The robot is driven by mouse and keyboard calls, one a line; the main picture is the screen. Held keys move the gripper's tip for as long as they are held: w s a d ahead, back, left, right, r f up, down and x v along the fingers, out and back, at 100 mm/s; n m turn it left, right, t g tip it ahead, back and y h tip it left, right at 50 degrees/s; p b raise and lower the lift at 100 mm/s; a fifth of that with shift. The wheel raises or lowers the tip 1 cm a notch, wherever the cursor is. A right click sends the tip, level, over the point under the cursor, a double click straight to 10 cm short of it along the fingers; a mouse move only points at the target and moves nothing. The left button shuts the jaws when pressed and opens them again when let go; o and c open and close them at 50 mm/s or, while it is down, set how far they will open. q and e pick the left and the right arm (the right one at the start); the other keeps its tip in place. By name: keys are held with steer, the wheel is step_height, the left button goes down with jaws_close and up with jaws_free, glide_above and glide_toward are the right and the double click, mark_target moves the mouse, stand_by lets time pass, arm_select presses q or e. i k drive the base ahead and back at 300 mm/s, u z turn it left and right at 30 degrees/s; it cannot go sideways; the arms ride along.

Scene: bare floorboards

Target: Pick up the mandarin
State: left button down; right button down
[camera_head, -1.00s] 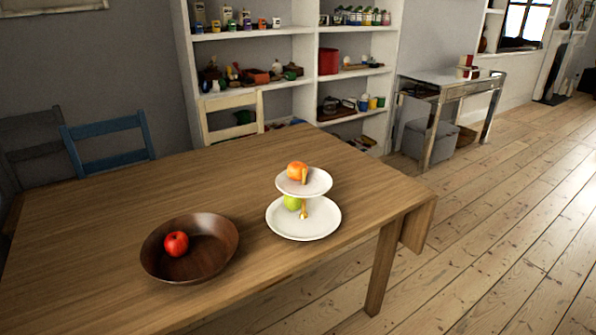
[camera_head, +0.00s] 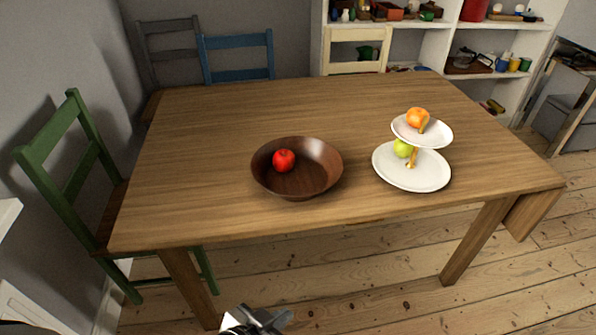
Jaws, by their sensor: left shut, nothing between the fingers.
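The mandarin (camera_head: 417,118) is an orange fruit on the upper plate of a white two-tier stand (camera_head: 412,178) at the right part of the wooden table. A green fruit (camera_head: 402,148) sits on the stand's lower plate. My left gripper (camera_head: 262,318) shows at the bottom edge, in front of the table and well apart from the mandarin. It is shut and empty. My right gripper is not in view.
A dark wooden bowl (camera_head: 325,168) with a red apple (camera_head: 284,160) stands on the table (camera_head: 200,150), left of the stand. Green (camera_head: 60,130), blue (camera_head: 237,60) and cream (camera_head: 357,52) chairs stand around it. Floorboards (camera_head: 370,270) are clear in front.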

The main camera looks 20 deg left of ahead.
mark_target(415, 117)
steer(key=z, duration=1.75)
steer(key=i, duration=1.05)
steer(key=u, duration=1)
